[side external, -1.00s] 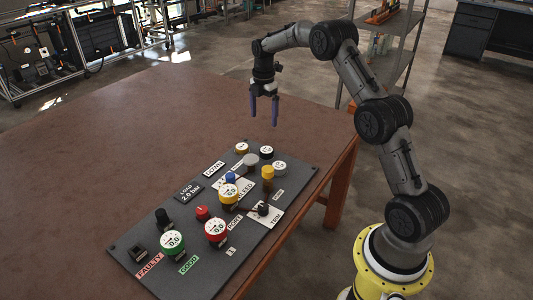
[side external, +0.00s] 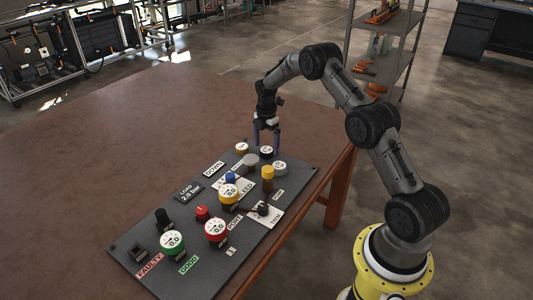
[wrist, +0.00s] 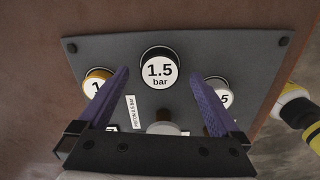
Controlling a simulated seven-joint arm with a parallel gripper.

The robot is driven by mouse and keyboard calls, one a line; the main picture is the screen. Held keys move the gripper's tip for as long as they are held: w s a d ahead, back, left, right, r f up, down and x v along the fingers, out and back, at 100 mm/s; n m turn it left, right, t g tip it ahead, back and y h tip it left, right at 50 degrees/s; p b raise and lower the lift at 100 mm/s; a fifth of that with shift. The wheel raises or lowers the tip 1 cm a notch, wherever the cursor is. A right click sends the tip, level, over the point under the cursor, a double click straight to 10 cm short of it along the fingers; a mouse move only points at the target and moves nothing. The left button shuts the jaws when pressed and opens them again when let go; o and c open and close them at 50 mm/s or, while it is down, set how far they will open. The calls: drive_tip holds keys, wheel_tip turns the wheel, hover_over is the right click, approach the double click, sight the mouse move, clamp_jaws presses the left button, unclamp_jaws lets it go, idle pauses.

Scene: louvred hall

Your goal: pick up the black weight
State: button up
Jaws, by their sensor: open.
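The black weight (side external: 266,152) stands upright at the far end of the dark panel (side external: 190,240). In the wrist view the black weight (wrist: 160,67) shows a white top printed "1.5 bar" and a black rim. My gripper (side external: 267,146) is open, with its purple fingers pointing down close above the black weight. In the wrist view my gripper (wrist: 159,75) has one finger left and one right of the weight, with nothing held. Whether the fingertips are down beside its sides I cannot tell.
A gold-rimmed weight (wrist: 97,80) stands close left and a grey-rimmed weight (wrist: 217,92) close right of the fingers. A grey round post (wrist: 163,128) is nearby. Gauges, knobs and labels fill the panel's near part. The brown table (side external: 130,130) is otherwise clear.

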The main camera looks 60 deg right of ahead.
drive_tip(key=shift+f, duration=0.85)
clamp_jaws()
drive_tip(key=shift+r, duration=0.15)
